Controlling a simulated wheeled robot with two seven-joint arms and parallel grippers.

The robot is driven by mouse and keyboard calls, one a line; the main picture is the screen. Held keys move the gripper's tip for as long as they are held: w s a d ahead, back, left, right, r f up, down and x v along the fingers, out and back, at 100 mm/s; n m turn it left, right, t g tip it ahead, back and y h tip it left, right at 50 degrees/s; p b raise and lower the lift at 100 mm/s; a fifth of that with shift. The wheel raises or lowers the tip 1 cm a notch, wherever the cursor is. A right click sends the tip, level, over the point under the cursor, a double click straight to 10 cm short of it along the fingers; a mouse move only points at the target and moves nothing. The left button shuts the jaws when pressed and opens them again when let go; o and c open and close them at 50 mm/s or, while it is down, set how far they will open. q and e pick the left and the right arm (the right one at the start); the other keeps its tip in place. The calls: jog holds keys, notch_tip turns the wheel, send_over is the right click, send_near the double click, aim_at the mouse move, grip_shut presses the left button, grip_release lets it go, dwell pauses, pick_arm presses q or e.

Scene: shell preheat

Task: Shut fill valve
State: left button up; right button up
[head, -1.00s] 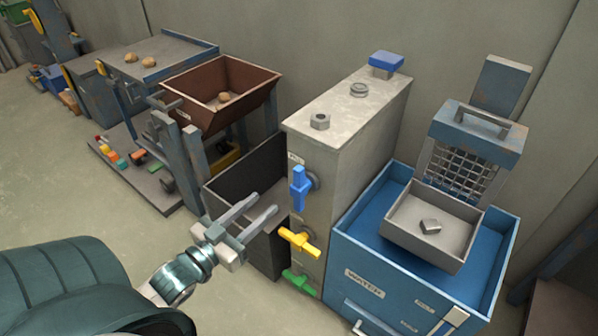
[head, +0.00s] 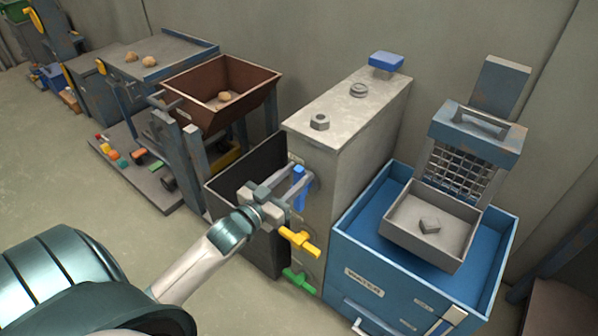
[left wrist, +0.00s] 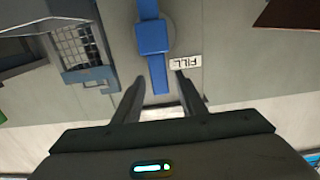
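The fill valve handle (head: 299,188) is blue and upright on the front of the grey tank (head: 345,125). In the left wrist view the blue handle (left wrist: 152,45) runs lengthwise, beside a white label (left wrist: 186,62) reading FILL. My left gripper (head: 296,184) is at the handle in the head view and partly covers it. In the left wrist view its two fingers (left wrist: 152,82) are apart, with the handle's end between their tips and a gap on each side. My right gripper is in neither view.
Below the blue handle are a yellow valve handle (head: 300,241) and a green one (head: 299,281). A blue water tub (head: 365,275) with a grey tray (head: 400,235) stands right. A dark open bin (head: 232,195) stands left of the tank.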

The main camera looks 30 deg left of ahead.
pick_arm(q)
jog(key=shift+w, duration=0.8)
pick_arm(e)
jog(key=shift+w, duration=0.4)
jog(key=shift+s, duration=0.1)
pick_arm(q)
grip_shut()
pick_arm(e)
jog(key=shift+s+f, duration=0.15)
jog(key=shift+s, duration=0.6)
pick_arm(q)
jog(key=shift+w, duration=0.1)
